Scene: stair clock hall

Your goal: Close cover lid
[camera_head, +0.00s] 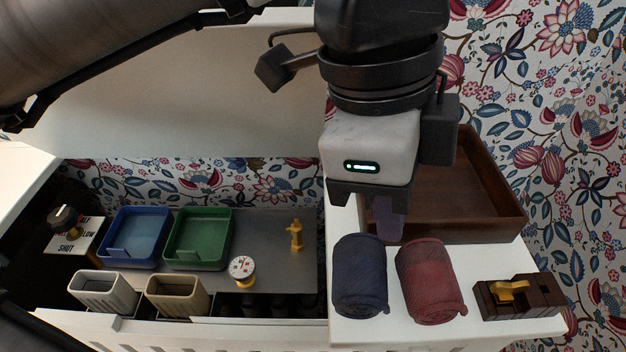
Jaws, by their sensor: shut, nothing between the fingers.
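The cover lid (200,105) is a large cream-white panel, raised above the open compartment (270,225) at the left. A strip of wallpaper shows between the lid's lower edge and the compartment floor. My arm hides the lid's upper left part. My gripper (387,228) points down at the right of the lid, over the white side top (415,328). Its fingers are together and empty, just behind the dark blue roll and in front of the brown tray. I cannot tell how high above the top they are.
In the compartment are a blue tray (138,240), a green tray (200,240), two cups (105,290), a dial gauge (242,268) and a yellow fitting (296,235). A blue roll (360,275), red roll (430,280), brown tray (485,185) and dark brown block (518,297) crowd the side top.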

